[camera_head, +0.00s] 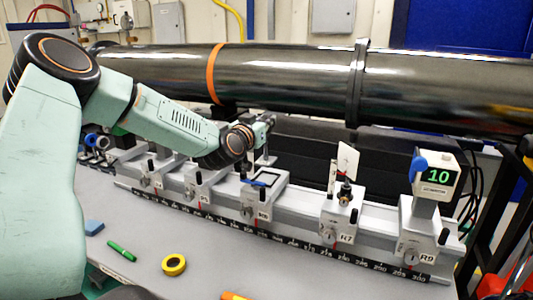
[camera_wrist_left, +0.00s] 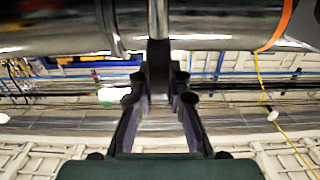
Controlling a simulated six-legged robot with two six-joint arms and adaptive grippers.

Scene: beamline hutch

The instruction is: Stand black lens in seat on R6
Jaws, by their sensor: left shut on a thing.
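My left gripper (camera_head: 264,130) is above and behind the R6 carriage (camera_head: 262,208) on the rail. In the left wrist view the left gripper (camera_wrist_left: 160,80) is shut on a dark block with a shiny metal post, which I take to be the black lens (camera_wrist_left: 158,62). In the head view a thin post shows below the gripper, and the lens itself is mostly hidden. R6 has a flat dark-framed top with a blue part on it; its seat is not clearly visible. My right gripper is not in view.
Carriage R7 (camera_head: 338,222) carries a post with a white plate. R9 (camera_head: 420,245) carries a display reading 10. A large dark pipe (camera_head: 290,75) runs behind the rail. A yellow tape roll (camera_head: 174,265), green marker (camera_head: 122,251) and blue block (camera_head: 94,227) lie on the table.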

